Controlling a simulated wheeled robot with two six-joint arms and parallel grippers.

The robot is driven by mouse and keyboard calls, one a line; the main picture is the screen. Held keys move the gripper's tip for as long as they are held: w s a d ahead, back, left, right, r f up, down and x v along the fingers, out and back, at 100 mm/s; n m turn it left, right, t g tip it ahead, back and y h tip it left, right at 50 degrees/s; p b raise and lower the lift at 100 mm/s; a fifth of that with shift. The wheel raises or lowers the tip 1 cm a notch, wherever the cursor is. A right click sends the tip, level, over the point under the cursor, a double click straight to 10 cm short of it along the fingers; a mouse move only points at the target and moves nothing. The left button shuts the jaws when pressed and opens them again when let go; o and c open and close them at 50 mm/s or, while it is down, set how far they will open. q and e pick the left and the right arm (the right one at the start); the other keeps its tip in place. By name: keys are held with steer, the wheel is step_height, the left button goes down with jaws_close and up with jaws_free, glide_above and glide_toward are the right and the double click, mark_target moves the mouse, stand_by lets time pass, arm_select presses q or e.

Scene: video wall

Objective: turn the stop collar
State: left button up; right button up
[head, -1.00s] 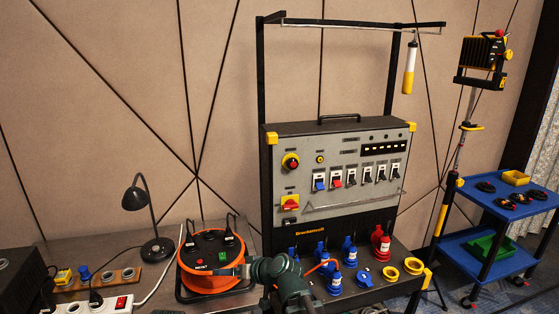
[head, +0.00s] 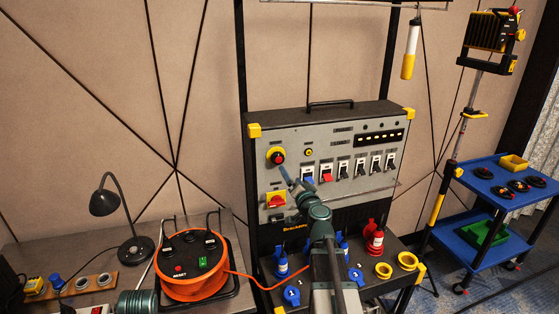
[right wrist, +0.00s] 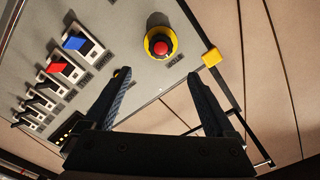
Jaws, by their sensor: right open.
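My right gripper (head: 289,178) is just below and right of the collar in the head view. In the right wrist view its two dark fingers (right wrist: 157,76) are spread wide with nothing between them, apart from the collar. My left gripper is not in view.
A yellow-and-red rotary switch (head: 276,199) sits below the collar. A row of switches (head: 350,167) lies to the right. An orange cable reel (head: 192,284) and a black lamp (head: 106,203) stand on the left bench. A blue cart (head: 500,188) stands at right.

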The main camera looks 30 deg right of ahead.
mark_target(281, 161)
steer(key=x, duration=1.3)
steer(key=shift+a, duration=0.1)
steer(key=shift+s, duration=0.1)
steer(key=c, duration=1.4)
steer(key=shift+m, duration=0.3)
steer(key=m, duration=0.3)
steer(key=shift+m, duration=0.3)
steer(key=shift+f+m, duration=0.1)
steer(key=shift+m, duration=1.8)
